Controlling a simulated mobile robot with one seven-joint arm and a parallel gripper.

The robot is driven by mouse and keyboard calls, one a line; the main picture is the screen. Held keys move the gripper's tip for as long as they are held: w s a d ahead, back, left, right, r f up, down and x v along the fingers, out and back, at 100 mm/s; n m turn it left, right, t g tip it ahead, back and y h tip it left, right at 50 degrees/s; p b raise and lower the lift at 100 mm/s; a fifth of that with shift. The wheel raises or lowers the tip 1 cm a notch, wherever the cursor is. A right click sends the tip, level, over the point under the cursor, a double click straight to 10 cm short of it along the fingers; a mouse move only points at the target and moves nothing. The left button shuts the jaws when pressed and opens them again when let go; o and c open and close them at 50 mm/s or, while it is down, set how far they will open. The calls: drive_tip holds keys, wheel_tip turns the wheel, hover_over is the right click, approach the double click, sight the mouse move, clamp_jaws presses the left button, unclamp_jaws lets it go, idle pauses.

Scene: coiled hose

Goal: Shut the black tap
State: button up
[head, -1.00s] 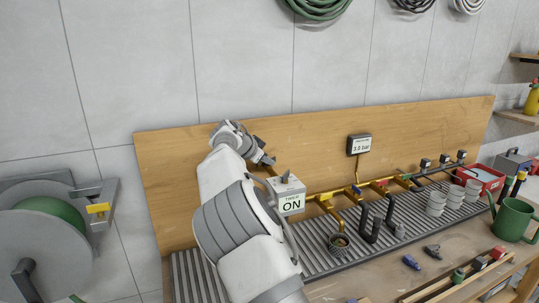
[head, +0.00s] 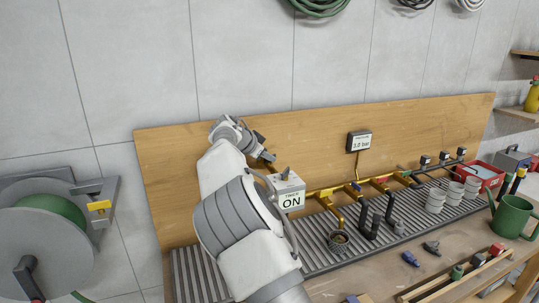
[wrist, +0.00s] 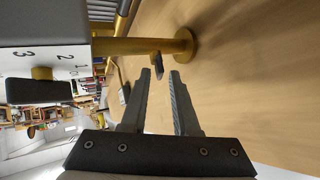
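My gripper (head: 268,157) is at the left end of the brass pipework, just behind the timer box, small in the head view. In the wrist view my gripper (wrist: 160,76) is open, with its two fingers apart. A small dark lever (wrist: 157,63) on a brass pipe stub lies at the fingertips, between them. It looks like the black tap's handle; I cannot tell whether it touches a finger. In the head view my arm and the timer box crowd this spot, and I cannot make out the handle there.
The timer box (head: 288,194) reads ON and stands close to my gripper; its dial (wrist: 40,86) shows in the wrist view. The wooden backboard (head: 300,140) is close behind.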

wheel_tip(320, 180, up, 6)
drive_tip(key=p, duration=0.3)
drive_tip(key=shift+r+p, duration=0.2)
drive_tip(key=shift+p, duration=0.2)
